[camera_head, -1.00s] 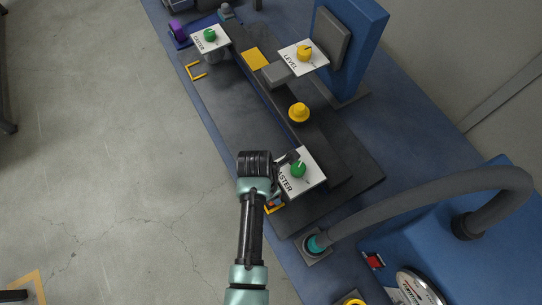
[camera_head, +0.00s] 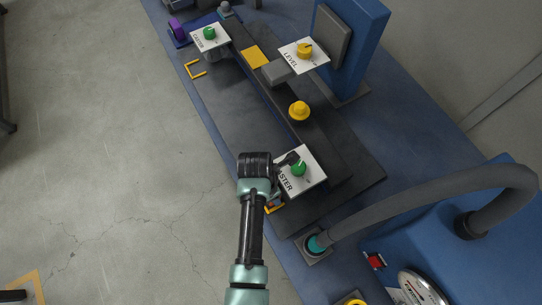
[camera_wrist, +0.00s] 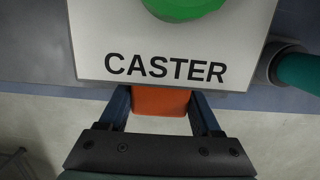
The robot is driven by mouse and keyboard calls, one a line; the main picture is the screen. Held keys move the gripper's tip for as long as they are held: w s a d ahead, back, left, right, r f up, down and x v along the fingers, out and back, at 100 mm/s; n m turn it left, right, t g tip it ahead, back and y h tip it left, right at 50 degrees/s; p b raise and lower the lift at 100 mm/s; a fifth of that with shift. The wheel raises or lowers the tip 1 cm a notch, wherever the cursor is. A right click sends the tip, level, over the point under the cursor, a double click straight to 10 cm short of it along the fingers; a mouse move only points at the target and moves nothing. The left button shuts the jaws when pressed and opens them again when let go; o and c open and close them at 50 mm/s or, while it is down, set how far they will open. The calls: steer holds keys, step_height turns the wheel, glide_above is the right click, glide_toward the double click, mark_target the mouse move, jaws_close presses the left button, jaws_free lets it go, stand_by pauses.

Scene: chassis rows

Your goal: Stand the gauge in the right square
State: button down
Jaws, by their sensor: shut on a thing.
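My gripper (camera_wrist: 160,110) is shut on an orange block, which I take to be the gauge (camera_wrist: 160,101). The block sits between the two dark blue fingers, beside the edge of the white CASTER card (camera_wrist: 90,62). Its lower end is hidden, so I cannot tell whether it touches the surface. In the head view my wrist covers most of the gripper. A yellow-orange corner mark (camera_head: 275,209), part of the near square, shows just below the near CASTER card (camera_head: 312,181). Another yellow bracket (camera_head: 190,72) marks a square near the far CASTER card (camera_head: 222,42).
A dark rail (camera_head: 325,145) carries a yellow knob (camera_head: 299,111) and a grey block (camera_head: 277,72). A LEVEL card (camera_head: 318,58) stands beside a blue upright (camera_head: 369,25). A thick grey hose (camera_head: 420,198) arches at the right. Open floor (camera_head: 110,180) lies left.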

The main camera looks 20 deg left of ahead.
steer(key=shift+f, duration=0.1)
stand_by(0.5)
jaws_free()
step_height(320, 180, up, 13)
steer(key=s+a, duration=0.1)
steer(key=shift+s, duration=0.3)
steer(key=shift+a+f, duration=0.1)
stand_by(0.5)
